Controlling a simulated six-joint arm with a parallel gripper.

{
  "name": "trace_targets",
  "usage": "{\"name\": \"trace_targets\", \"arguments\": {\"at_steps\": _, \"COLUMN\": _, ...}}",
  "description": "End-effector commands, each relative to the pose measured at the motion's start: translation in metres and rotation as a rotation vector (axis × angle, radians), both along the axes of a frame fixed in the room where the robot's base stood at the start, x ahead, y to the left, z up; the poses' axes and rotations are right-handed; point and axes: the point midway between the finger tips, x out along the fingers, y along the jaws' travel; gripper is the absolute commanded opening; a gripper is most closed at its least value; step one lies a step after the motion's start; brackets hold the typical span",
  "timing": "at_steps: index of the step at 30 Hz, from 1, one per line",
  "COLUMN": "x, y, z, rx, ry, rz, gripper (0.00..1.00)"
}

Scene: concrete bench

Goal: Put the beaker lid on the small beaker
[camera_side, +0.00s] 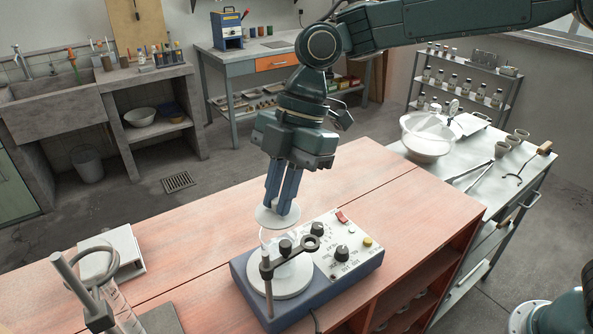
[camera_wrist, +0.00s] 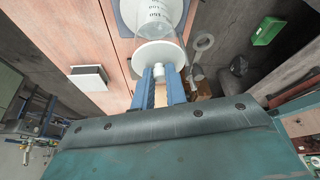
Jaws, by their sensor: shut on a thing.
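My gripper (camera_side: 281,207) points down over the bench with its two blue fingers shut on the knob of the beaker lid (camera_side: 268,221). The lid is a pale, round disc, held roughly level. It also shows in the wrist view (camera_wrist: 152,53), with its knob between the fingertips (camera_wrist: 160,75). The small beaker (camera_wrist: 155,14) is clear glass with white markings and stands upright on the white plate of the stirrer (camera_side: 335,262). The lid is close above the beaker's mouth; in the side view it looks slightly left of it. I cannot tell the exact gap.
A white box (camera_side: 122,248) and a ring stand (camera_side: 78,285) with a graduated glass vessel are at the left. The bench behind the stirrer is clear.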

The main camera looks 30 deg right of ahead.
Motion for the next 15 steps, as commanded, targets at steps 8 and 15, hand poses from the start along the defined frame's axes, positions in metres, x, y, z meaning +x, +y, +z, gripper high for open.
{"name": "trace_targets", "arguments": {"at_steps": 8, "x": 0.0, "y": 0.0, "z": -0.008, "rx": 0.0, "ry": 0.001, "rz": -0.003, "gripper": 0.0}}
{"name": "trace_targets", "arguments": {"at_steps": 15, "x": 0.0, "y": 0.0, "z": -0.021, "rx": -0.001, "ry": 0.002, "rz": -0.002, "gripper": 0.0}}
